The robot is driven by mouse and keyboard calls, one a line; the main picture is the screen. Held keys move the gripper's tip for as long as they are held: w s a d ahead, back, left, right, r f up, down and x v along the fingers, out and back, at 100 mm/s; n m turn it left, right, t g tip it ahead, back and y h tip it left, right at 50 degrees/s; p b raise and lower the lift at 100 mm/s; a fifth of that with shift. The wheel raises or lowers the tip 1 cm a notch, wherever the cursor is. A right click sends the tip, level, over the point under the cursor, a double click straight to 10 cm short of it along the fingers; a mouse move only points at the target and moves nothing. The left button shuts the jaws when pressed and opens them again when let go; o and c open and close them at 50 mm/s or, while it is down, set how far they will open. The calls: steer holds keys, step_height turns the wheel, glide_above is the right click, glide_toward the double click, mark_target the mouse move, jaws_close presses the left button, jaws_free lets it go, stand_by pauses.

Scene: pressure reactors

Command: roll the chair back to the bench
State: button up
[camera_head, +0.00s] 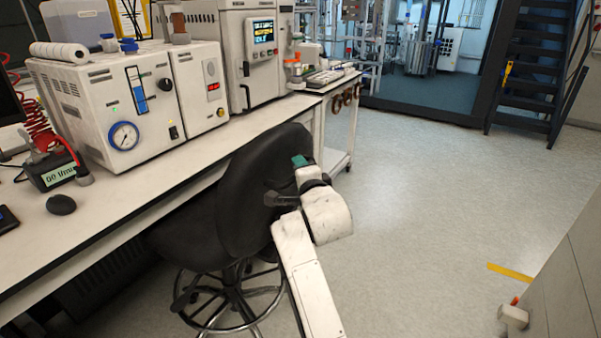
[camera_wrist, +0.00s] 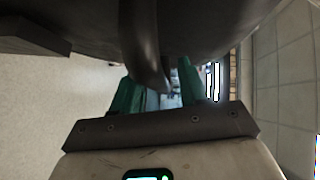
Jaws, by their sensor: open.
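The black chair (camera_head: 255,175) stands close against the front edge of the long white bench (camera_head: 110,222), its backrest toward me. Part of its seat overlaps the bench edge in the head view; I cannot tell how far it reaches under. Its ring-shaped footrest and base show below. My gripper (camera_head: 299,161) is behind the backrest. In the wrist view my gripper (camera_wrist: 160,88) has its green fingers apart, with a dark curved bar of the chair (camera_wrist: 143,45) between or just in front of them. I cannot tell whether they touch it.
White instruments (camera_head: 125,100) with a gauge stand on the bench, with a mouse (camera_head: 61,204) near its edge. A wheeled cart (camera_head: 338,130) stands beyond the chair. Open floor (camera_head: 430,180) lies to the right, with a grey cabinet (camera_head: 565,290) at the lower right.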

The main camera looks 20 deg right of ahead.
steer(key=shift+s, duration=0.15)
steer(key=s+a+r, duration=0.1)
steer(key=s, duration=0.9)
steer(key=shift+s+a+r, duration=0.15)
steer(key=shift+a+r, duration=0.05)
steer(key=shift+r, duration=0.05)
steer(key=s+d+f+n+g+p, duration=0.2)
steer(key=s+d+f+n+g, duration=0.25)
steer(key=s+f, duration=0.4)
steer(key=s+d+f+n+g+p, duration=0.25)
steer(key=s+f+n, duration=0.25)
steer(key=s+f, duration=0.4)
steer(key=s+f+n+g+y+p, duration=0.1)
steer(key=s+n+g, duration=0.3)
steer(key=s, duration=0.7)
steer(key=s+a+f+n+g+p, duration=0.1)
steer(key=s+f+n+g, duration=0.2)
steer(key=s, duration=0.9)
steer(key=shift+s+a+f+n+g+y+p, duration=0.3)
steer(key=shift+f+n+g+y, duration=0.15)
steer(key=shift+g, duration=0.15)
steer(key=shift+w, duration=0.1)
